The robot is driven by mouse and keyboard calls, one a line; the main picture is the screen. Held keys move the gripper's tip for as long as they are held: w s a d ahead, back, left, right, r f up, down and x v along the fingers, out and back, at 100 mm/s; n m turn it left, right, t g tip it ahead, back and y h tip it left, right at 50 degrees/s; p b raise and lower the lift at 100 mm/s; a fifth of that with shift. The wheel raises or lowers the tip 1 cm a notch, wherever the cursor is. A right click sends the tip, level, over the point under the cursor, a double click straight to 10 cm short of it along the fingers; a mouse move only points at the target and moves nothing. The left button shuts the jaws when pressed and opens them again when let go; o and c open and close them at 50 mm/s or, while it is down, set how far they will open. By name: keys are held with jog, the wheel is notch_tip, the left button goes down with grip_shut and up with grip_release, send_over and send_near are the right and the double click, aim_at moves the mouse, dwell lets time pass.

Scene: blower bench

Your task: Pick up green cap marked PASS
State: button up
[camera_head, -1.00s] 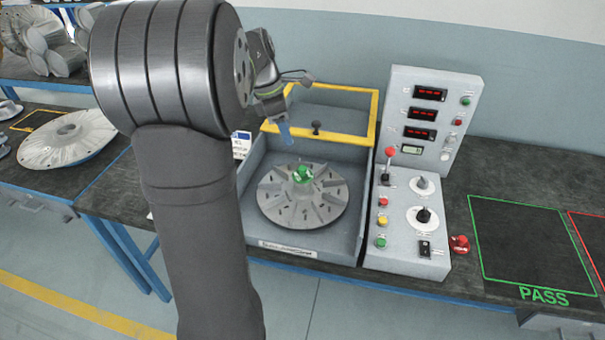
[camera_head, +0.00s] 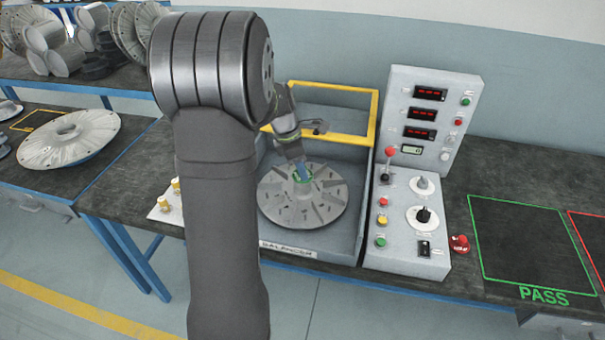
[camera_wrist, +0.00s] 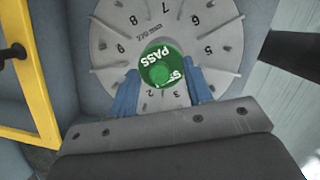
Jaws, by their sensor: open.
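The green cap (camera_wrist: 163,63) sits at the centre of the grey numbered disc (camera_wrist: 112,54), with PASS lettering on its top in the wrist view. In the head view the cap (camera_head: 303,173) is partly hidden behind my gripper. My gripper (camera_wrist: 165,84) is open. Its two blue fingers reach to either side of the cap's near edge in the wrist view, and I cannot tell whether they touch it. In the head view my gripper (camera_head: 302,172) points down over the disc (camera_head: 325,206).
The disc lies in a grey balancer box with a yellow-framed guard (camera_head: 374,107) raised behind. A control panel (camera_head: 405,220) with knobs stands close on the right. The green-outlined PASS area (camera_head: 522,240) is bare. A large finned disc (camera_head: 70,140) lies on the left bench.

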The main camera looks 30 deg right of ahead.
grip_shut()
